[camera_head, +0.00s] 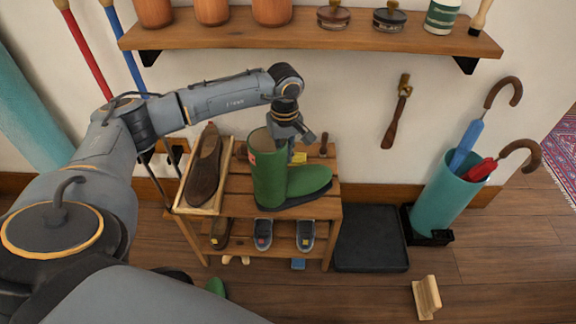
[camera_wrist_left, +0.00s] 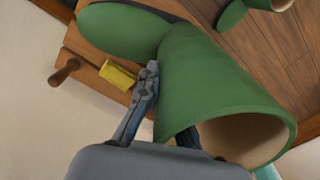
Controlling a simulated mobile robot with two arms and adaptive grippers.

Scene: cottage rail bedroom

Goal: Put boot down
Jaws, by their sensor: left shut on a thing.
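The green boot (camera_head: 268,172) stands upright at the top board of the wooden shoe rack (camera_head: 333,198), with its toe to the right. I cannot tell whether its dark sole rests on the slats or hangs just above them. My left gripper (camera_head: 294,138) comes down from above and is shut on the boot's shaft near the open top. In the left wrist view, one finger lies outside the green shaft (camera_wrist_left: 215,85) and the other is largely hidden at the rim. My right gripper is not in view.
A brown shoe (camera_head: 205,167) lies in a tray left of the boot. A yellow item (camera_head: 299,157) is behind it. Small shoes (camera_head: 305,235) fill the lower shelf. A black mat (camera_head: 370,238) and teal umbrella stand (camera_head: 441,205) are right; a wall shelf (camera_head: 330,38) hangs above.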

